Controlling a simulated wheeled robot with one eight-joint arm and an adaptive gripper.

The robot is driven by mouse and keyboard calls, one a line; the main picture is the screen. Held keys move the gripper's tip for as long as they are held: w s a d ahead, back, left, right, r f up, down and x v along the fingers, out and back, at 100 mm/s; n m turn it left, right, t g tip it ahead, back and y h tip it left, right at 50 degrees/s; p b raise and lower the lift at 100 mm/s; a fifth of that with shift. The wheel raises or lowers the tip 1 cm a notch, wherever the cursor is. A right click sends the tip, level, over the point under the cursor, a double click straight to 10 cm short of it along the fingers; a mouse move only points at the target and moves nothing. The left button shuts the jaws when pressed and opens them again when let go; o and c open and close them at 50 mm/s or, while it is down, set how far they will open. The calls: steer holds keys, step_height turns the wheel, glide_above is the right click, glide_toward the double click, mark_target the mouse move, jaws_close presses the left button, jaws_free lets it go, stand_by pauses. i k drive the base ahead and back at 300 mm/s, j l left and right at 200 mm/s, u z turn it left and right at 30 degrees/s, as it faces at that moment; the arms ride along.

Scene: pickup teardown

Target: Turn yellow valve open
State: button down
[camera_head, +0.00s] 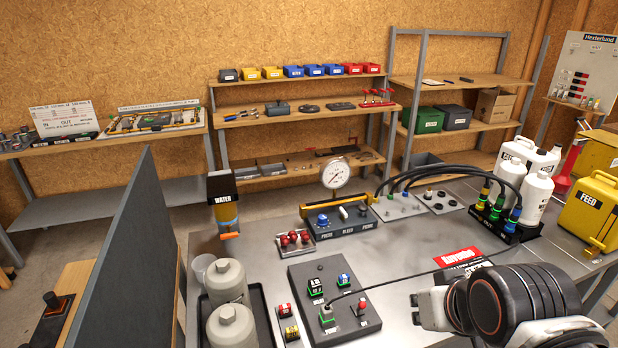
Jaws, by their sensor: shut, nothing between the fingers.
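I cannot single out a yellow valve with certainty. A yellow pipe manifold (312,209) with a white round gauge (335,176) stands at the back of the steel bench. In front of it is a dark labelled panel (345,228) with a blue knob (323,220) and a small white lever (343,213). A yellow FEED can (591,212) with a small tap (594,244) stands at the right. My gripper (414,308) is at the lower right, low over the bench, shut and empty, apart from all of these. My arm hides part of the bench's right front.
A dark button board (350,325), red-knobbed parts (295,239) and grey canisters (229,283) crowd the front left. Black hoses run to a coupler block (503,232). A dark upright panel (120,262) stands left. Bare bench (425,262) lies between board and arm.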

mark_target(596, 243)
steer(key=z, duration=1.6)
steer(key=i+l+u, duration=0.15)
steer(key=i+l, duration=0.15)
steer(key=i+l+u, duration=0.2)
steer(key=l, duration=0.35)
